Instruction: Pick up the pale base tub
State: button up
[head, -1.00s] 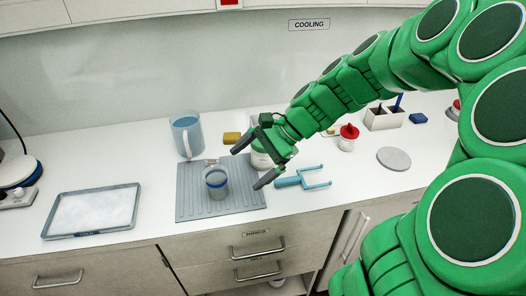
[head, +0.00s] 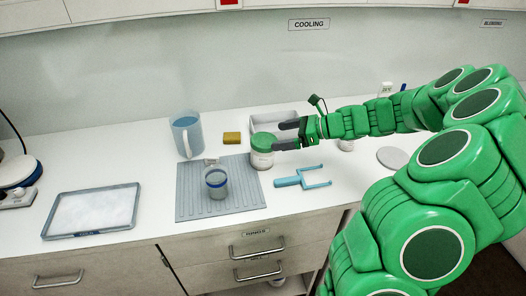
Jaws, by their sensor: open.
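A pale tub (head: 261,160) with a green lid (head: 263,142) stands upright on the white counter, just right of the grey ribbed mat; it is the only pale lidded tub I make out. My gripper (head: 278,136) is open, its two dark fingers pointing left. The fingertips are at the tub's right side, near lid height, and overlap the lid's right edge in the picture. I cannot tell whether they touch it. The fingers hide a little of the tub's right side.
A clear beaker with a blue band (head: 216,182) stands on the ribbed mat (head: 190,200). A blue jug (head: 187,136), yellow sponge (head: 232,138) and ice-like tray (head: 93,212) are left.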

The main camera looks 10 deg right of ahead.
aim_at(266, 140)
jog(key=shift+x, duration=1.15)
jog(key=x, duration=0.3)
jog(key=shift+f, duration=0.5)
jog(key=shift+x, duration=0.9)
jog(key=shift+r, duration=0.1)
jog(key=shift+c, duration=0.2)
jog(key=c, duration=0.9)
